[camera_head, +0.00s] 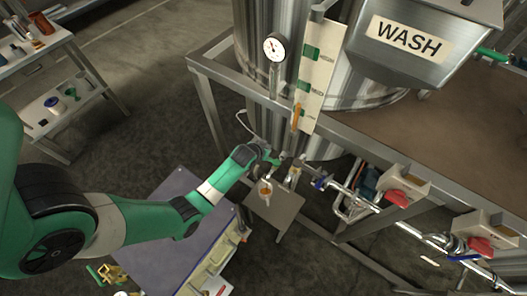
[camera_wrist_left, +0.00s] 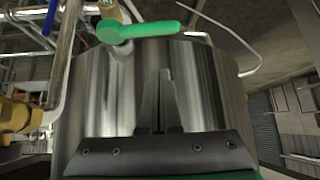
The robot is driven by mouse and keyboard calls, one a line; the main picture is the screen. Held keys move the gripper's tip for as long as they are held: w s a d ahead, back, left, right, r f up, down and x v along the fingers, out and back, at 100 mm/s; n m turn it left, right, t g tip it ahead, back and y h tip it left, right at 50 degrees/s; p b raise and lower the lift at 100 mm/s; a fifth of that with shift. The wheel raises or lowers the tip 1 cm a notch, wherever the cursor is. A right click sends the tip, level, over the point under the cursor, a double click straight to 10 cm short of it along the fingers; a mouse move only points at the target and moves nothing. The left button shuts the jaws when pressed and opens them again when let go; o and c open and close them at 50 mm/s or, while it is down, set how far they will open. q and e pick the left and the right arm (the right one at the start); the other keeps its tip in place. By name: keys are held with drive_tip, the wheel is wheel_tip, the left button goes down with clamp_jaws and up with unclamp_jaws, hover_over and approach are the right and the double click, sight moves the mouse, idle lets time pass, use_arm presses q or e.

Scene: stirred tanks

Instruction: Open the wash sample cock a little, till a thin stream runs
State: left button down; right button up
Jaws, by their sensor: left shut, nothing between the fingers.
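The wash tank (camera_head: 375,75) is a steel vessel with a WASH sign (camera_head: 408,38) above it. In the left wrist view, a cock with a green lever (camera_wrist_left: 138,31) sits on a pipe fitting before the steel wall. The lever lies nearly level in that picture. My left gripper (camera_head: 275,160) is at the small fittings below the tank. In the left wrist view my left gripper (camera_wrist_left: 160,75) is shut and empty, its tips a little below the lever in the picture; I cannot tell if they touch. I see no stream. My right gripper is not in view.
Pipework with red-handled boxes (camera_head: 397,198) runs to the right. A gauge (camera_head: 274,47) and a level board (camera_head: 318,75) stand above. A cart (camera_head: 180,190) lies below my arm.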

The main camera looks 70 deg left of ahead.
use_arm(q)
drive_tip(key=b+x, duration=0.2)
drive_tip(key=x, duration=0.2)
drive_tip(key=shift+f, duration=0.4)
drive_tip(key=s+d, duration=0.2)
drive_tip(key=shift+s+d+f, duration=0.15)
drive_tip(key=shift+s+f, duration=0.1)
drive_tip(key=shift+s, duration=0.1)
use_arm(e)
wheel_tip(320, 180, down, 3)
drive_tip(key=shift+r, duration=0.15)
use_arm(q)
drive_tip(key=shift+s, duration=0.1)
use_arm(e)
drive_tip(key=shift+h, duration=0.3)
